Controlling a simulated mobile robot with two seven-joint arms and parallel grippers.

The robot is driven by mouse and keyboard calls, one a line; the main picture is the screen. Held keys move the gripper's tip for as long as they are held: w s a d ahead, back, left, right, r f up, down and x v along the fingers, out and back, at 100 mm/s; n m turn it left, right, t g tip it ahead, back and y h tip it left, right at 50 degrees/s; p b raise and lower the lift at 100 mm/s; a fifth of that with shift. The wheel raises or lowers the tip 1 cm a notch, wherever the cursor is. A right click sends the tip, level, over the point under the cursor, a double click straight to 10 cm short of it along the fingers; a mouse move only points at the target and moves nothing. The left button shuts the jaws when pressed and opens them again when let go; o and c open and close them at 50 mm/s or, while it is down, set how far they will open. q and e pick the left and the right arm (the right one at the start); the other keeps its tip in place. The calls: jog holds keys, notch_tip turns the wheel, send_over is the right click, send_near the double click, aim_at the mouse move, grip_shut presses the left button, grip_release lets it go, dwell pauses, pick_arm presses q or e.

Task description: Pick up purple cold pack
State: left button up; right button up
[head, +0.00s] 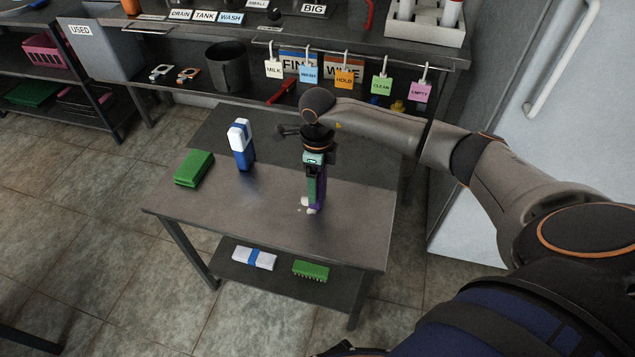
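The purple cold pack (321,194) shows as a narrow purple strip on the right part of the grey table, mostly hidden behind my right gripper. My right gripper (308,205) points down at it, with its pale fingertips low by the tabletop, beside or around the pack. I cannot tell whether the fingers touch the pack or how far apart they are. My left gripper is not in view.
On the same table (235,208) stand a blue and white bottle (241,145) and a green block (194,167). A lower shelf holds a white-blue pack (254,258) and a green brush (311,270). Hanging tags (345,77) line the rack behind. The table's front left is clear.

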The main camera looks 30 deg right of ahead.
jog(key=c, duration=1.2)
jog(key=shift+c, duration=0.4)
jog(key=shift+r, duration=0.15)
